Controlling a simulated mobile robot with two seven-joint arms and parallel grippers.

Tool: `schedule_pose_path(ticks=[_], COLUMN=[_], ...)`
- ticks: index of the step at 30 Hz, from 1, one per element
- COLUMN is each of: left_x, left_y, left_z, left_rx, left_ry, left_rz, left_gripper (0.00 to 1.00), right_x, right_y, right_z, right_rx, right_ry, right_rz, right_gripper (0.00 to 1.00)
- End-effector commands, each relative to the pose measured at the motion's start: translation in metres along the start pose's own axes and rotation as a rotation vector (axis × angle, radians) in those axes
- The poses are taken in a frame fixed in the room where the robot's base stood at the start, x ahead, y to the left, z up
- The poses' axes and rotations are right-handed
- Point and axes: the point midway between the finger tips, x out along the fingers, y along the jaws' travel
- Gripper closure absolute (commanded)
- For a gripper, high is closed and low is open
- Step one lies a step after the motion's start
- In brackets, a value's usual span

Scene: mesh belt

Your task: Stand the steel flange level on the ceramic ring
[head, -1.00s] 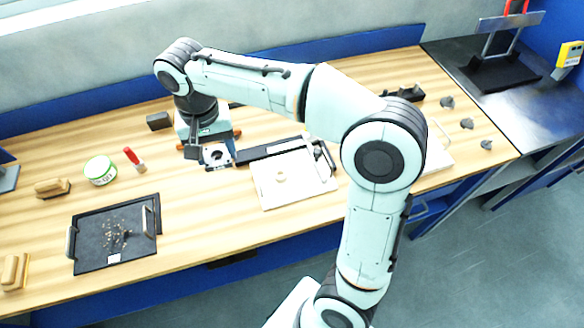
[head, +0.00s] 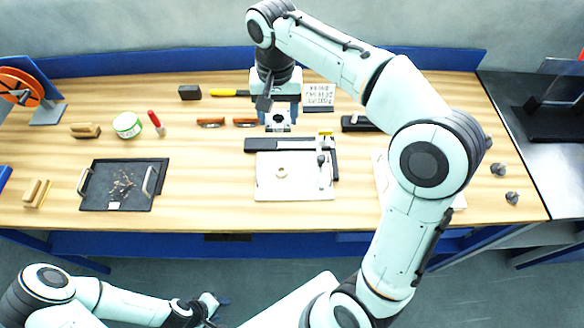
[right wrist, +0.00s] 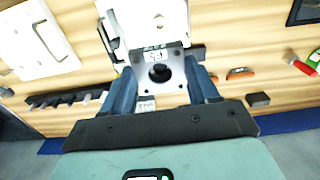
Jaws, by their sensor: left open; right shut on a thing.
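The steel flange (head: 279,122) is a grey square plate with a dark round hole. My right gripper (head: 278,112) is shut on it, behind the white board. In the right wrist view the flange (right wrist: 174,82) sits between the blue fingers of the gripper (right wrist: 160,68). The ceramic ring (head: 281,172) is a small cream ring on the white board (head: 270,191), in front of the flange and apart from it. It also shows in the right wrist view (right wrist: 160,20). My left gripper (head: 207,306) is open and empty, low at the picture's bottom, off the bench.
A yellow-topped tool (head: 321,160) stands on the board's right side. A black bar (head: 262,145) lies along its back edge. Orange-handled tools (head: 210,122) lie left of the flange. A black tray (head: 98,199) is further left. Bare wood lies between tray and board.

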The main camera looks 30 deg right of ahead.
Motion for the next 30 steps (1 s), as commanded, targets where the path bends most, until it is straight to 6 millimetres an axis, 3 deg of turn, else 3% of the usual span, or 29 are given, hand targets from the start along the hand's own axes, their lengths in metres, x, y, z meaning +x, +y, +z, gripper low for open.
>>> schedule_pose_path(ticks=[5,18,26,30], left_x=[0.007,0.029,0.031,0.034], left_y=[-0.005,-0.02,-0.021,-0.023], left_z=[0.007,0.027,0.029,0.03], left_rx=[-0.004,-0.012,-0.013,-0.014], left_ry=[-0.008,-0.033,-0.035,-0.037], left_rz=[-0.003,-0.012,-0.012,-0.013], left_gripper=[0.57,0.57,0.57,0.57], right_x=[0.023,0.136,0.16,0.182], right_y=[0.001,0.001,0.0,0.001], right_z=[0.0,0.001,0.0,0.0], right_rx=[-0.001,-0.001,0.0,0.0], right_ry=[-0.005,-0.004,-0.001,-0.003], right_rz=[0.004,0.003,0.0,0.002], right_gripper=[0.84,0.84,0.84,0.84])
